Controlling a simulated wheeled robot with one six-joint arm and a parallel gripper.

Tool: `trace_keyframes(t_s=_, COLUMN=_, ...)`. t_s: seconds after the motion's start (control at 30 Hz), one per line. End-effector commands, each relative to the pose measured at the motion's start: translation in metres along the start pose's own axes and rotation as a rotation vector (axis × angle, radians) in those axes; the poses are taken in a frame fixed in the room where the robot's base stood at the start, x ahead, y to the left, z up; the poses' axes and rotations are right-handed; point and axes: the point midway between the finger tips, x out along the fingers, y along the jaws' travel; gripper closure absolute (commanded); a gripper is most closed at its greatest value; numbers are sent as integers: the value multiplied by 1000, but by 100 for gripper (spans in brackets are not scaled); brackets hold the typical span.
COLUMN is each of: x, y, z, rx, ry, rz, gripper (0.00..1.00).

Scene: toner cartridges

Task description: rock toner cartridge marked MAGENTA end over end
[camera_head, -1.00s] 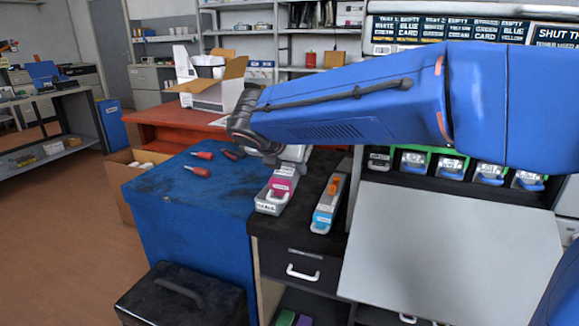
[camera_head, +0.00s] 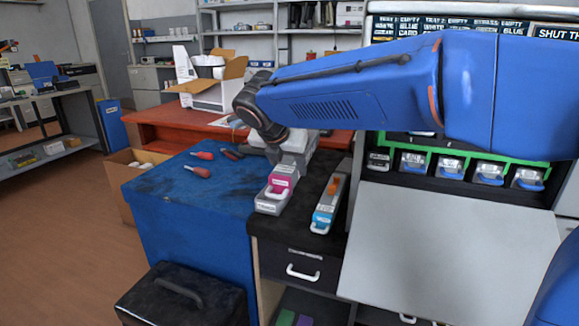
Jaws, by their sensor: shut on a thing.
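The MAGENTA toner cartridge (camera_head: 282,184) is a light grey box with a magenta patch and a white handle. It is at the left end of the black cabinet top, beside the blue bench. A white label on its near end is too small to read. My gripper (camera_head: 290,166) comes down over its far part from above and is shut on it. The fingertips are mostly hidden by the wrist and the cartridge. I cannot tell whether the cartridge touches the surface below.
A cyan-marked cartridge (camera_head: 328,205) with an orange part lies just to the right. Red-handled tools (camera_head: 199,171) lie on the blue bench (camera_head: 160,189). The printer (camera_head: 450,240), with several cartridges in its slots, stands at right. A black case (camera_head: 180,300) is on the floor.

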Motion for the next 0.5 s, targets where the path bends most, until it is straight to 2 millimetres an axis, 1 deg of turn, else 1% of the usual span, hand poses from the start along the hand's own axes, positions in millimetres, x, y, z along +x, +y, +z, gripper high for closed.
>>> trace_keyframes(t_s=0.03, x=0, y=0, z=2, rx=4, ry=31, rz=-1, gripper=100)
trace_keyframes(t_s=0.27, x=0, y=0, z=2, rx=3, ry=198, rz=1, gripper=100)
trace_keyframes(t_s=0.5, x=1, y=0, z=2, rx=3, ry=402, rz=-1, gripper=100)
